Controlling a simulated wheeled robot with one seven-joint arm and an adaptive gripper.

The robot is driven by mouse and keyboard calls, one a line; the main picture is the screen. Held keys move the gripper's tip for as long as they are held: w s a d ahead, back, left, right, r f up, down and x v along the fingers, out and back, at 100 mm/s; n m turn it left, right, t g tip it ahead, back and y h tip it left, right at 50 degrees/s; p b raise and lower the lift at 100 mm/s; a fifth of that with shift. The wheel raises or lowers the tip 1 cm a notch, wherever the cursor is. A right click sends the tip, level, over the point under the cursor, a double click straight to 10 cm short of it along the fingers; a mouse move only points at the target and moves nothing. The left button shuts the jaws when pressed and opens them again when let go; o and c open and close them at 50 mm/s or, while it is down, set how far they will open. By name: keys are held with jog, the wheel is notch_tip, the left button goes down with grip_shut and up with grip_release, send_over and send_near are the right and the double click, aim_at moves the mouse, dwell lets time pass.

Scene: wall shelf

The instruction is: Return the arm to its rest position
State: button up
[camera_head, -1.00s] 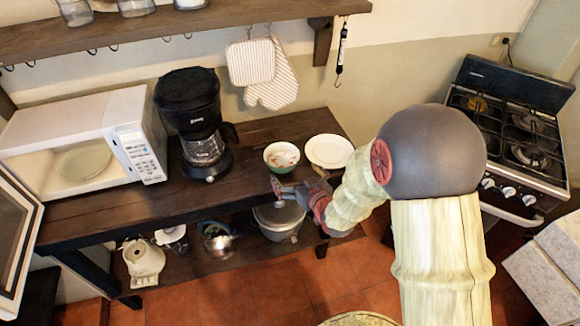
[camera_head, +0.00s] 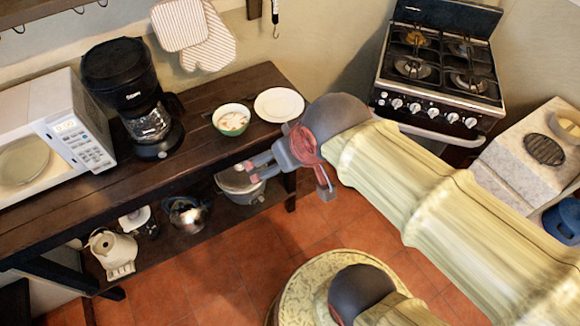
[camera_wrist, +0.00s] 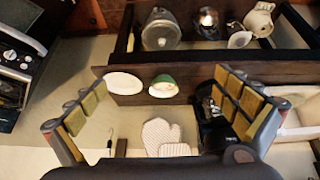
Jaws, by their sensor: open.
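My gripper (camera_head: 284,180) is open and empty in the head view, in front of the table's right end. Its two fingers are spread apart. My arm reaches in from the lower right. In the wrist view my gripper (camera_wrist: 160,90) shows its padded fingers wide apart with nothing between them. The scene is upside down there, with the green bowl (camera_wrist: 162,86) and white plate (camera_wrist: 125,83) beyond the fingers. In the head view the bowl (camera_head: 231,119) and plate (camera_head: 279,104) stand on the table, apart from my gripper.
A stove (camera_head: 435,85) and pale counter (camera_head: 510,165) are at right. A round stool-like top (camera_head: 290,285) is below.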

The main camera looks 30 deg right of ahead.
jog(key=s, duration=0.3)
jog(key=shift+s+a+r+g, duration=0.25)
jog(key=shift+a+g, duration=0.05)
jog(key=shift+a, duration=0.05)
jog(key=c, duration=0.3)
dwell(1.0)
